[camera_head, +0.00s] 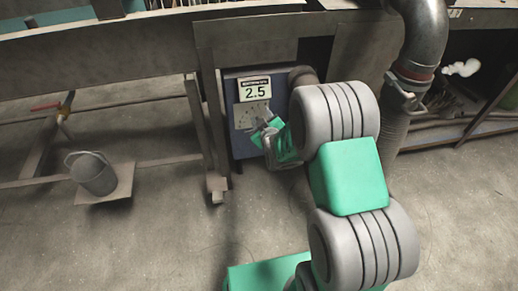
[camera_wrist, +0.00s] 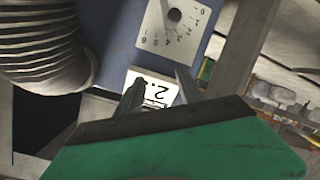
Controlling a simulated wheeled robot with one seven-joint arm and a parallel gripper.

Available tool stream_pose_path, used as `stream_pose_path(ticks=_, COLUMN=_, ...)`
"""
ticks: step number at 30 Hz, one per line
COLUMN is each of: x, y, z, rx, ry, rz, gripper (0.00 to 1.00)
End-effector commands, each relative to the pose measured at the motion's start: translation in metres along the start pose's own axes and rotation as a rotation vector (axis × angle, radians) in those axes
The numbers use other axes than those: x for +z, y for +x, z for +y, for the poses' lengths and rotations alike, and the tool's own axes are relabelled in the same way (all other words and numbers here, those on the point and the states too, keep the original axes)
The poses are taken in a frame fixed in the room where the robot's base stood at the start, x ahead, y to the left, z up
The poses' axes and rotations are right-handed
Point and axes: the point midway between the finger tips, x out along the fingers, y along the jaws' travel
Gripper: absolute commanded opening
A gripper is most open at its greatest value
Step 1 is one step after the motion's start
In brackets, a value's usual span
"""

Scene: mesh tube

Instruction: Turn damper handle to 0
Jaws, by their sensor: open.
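A pale dial plate with numbers (camera_wrist: 182,30) is at the top of the wrist view, on the blue box, with a dark round part at its middle. I cannot tell a handle's pointing there. In the head view the plate (camera_head: 243,117) is partly behind my gripper. A white display (camera_head: 255,89) above it reads 2.5; it also shows in the wrist view (camera_wrist: 150,83), partly behind my fingers. My gripper (camera_head: 268,128) is open, with nothing seen between its fingers (camera_wrist: 160,88), in front of the box. Contact cannot be told.
A grey duct (camera_head: 425,35) with a clamp and lever (camera_head: 402,96) and a ribbed hose stands right of my arm. A metal frame (camera_head: 205,140) is left of the blue box (camera_head: 240,150). A bucket (camera_head: 93,174) stands further left. Floor in front is clear.

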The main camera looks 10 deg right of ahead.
Motion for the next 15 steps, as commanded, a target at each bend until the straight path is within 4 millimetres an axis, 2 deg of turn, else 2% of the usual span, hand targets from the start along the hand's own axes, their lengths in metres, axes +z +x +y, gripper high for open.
stream_pose_path(ticks=1, x=0.052, y=0.018, z=-0.032, rx=0.038, ry=-0.037, rz=0.049, gripper=0.44)
stream_pose_path(ticks=4, x=0.085, y=0.024, z=-0.051, rx=0.117, ry=-0.101, rz=0.145, gripper=0.44)
stream_pose_path(ticks=6, x=0.096, y=0.023, z=-0.057, rx=0.157, ry=-0.129, rz=0.186, gripper=0.44)
stream_pose_path(ticks=8, x=0.098, y=0.021, z=-0.058, rx=0.178, ry=-0.141, rz=0.207, gripper=0.44)
stream_pose_path(ticks=11, x=0.093, y=0.022, z=-0.054, rx=0.190, ry=-0.149, rz=0.221, gripper=0.44)
stream_pose_path(ticks=15, x=0.087, y=0.034, z=-0.052, rx=0.185, ry=-0.148, rz=0.221, gripper=0.44)
